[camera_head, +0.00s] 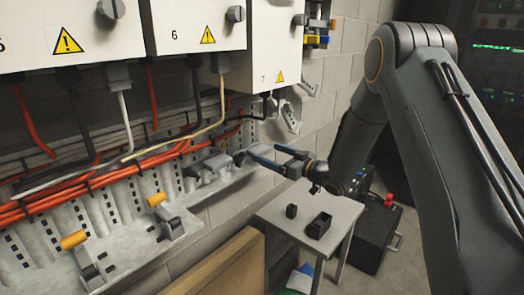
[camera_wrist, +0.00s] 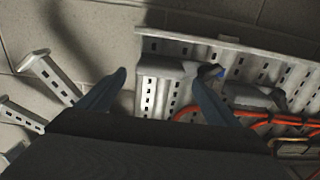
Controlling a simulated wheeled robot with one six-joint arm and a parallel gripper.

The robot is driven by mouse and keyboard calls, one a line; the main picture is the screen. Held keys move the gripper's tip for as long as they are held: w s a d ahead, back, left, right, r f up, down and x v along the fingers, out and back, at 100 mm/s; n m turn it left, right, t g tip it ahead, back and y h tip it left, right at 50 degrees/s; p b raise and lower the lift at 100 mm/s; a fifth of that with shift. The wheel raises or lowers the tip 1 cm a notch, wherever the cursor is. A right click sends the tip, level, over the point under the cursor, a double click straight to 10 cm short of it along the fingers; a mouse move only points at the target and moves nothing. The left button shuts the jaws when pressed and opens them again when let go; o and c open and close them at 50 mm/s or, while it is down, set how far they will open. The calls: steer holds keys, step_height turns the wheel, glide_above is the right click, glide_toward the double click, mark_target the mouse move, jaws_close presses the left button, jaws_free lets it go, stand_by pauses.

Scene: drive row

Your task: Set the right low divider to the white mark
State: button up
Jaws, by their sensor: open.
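My gripper (camera_head: 264,153) is open at the right end of the cable tray (camera_head: 225,190), its blue fingers apart. In the wrist view my gripper (camera_wrist: 160,78) has a grey slotted piece (camera_wrist: 160,69) in the gap between its fingers, nearer the right finger. I cannot tell whether either finger touches it. This piece may be the right low divider, but no view makes this certain.
Orange cables (camera_head: 120,170) run along the tray under white boxes (camera_head: 200,25). Orange-handled levers (camera_head: 75,240) stand on the tray at left. A small table (camera_head: 285,222) with dark boxes and a dark case (camera_head: 375,240) stand below my arm.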

mark_target(264, 151)
steer(key=shift+x, duration=2.35)
steer(key=c, duration=1.5)
steer(key=shift+r+p, duration=0.7)
steer(key=shift+r, duration=0.95)
steer(key=shift+f, duration=0.1)
steer(key=o, duration=1.5)
